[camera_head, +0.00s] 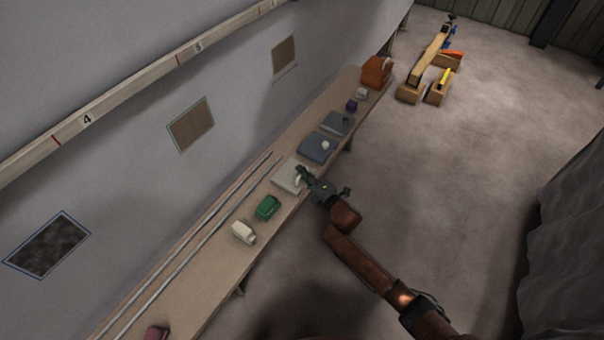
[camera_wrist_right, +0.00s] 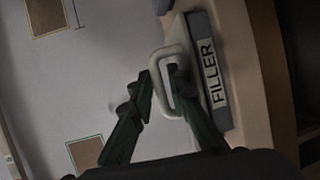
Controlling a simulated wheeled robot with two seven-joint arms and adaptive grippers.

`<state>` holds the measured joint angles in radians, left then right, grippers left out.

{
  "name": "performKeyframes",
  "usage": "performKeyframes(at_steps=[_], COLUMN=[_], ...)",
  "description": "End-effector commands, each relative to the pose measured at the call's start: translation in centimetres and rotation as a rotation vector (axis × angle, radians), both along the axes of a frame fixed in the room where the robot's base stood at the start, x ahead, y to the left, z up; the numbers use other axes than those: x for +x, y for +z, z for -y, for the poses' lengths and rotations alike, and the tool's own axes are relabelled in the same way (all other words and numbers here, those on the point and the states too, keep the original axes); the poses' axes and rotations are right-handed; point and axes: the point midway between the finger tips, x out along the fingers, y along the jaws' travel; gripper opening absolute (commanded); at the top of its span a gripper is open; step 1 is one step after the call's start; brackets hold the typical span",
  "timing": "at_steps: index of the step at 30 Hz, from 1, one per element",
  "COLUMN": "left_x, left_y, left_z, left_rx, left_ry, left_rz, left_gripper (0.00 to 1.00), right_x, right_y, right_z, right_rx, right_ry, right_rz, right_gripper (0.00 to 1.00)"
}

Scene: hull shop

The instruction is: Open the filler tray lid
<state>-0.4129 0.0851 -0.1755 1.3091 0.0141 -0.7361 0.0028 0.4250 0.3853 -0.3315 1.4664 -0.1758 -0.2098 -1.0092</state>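The filler tray is a flat box with a pale lid (camera_head: 286,179) on the bench; its front label reading FILLER (camera_wrist_right: 212,75) shows in the right wrist view. A pale loop handle (camera_wrist_right: 157,62) stands on the lid, which looks closed. My right gripper (camera_head: 303,175) is at this handle. In the right wrist view its dark fingers (camera_wrist_right: 160,75) are apart, one on each side of the handle's near bar, with the right finger inside the loop. I cannot tell whether either finger touches it. My left gripper is not in view.
Two grey trays (camera_head: 316,148) (camera_head: 336,123) lie further along the bench (camera_head: 205,300). A green item (camera_head: 267,207) and a cream item (camera_head: 244,233) stand on the near side. Long rods (camera_head: 190,248) lie along the wall.

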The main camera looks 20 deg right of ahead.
Motion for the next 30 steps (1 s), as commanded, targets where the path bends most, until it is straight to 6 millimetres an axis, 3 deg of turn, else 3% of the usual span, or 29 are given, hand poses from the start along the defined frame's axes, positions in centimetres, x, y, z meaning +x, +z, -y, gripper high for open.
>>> performKeyframes(at_steps=[8,15,30], left_x=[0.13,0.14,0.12], left_y=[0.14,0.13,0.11], left_z=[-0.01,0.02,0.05], left_rx=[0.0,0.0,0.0], left_ry=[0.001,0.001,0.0], left_rz=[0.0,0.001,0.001], left_gripper=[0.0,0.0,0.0], right_x=[0.14,0.12,0.1], right_y=[-0.01,-0.02,-0.08], right_z=[-0.02,0.01,0.02], right_rx=[0.0,0.001,0.001], right_ry=[-0.001,-0.001,-0.001], right_rz=[0.0,-0.001,-0.001], right_gripper=[0.16,0.0,0.0])
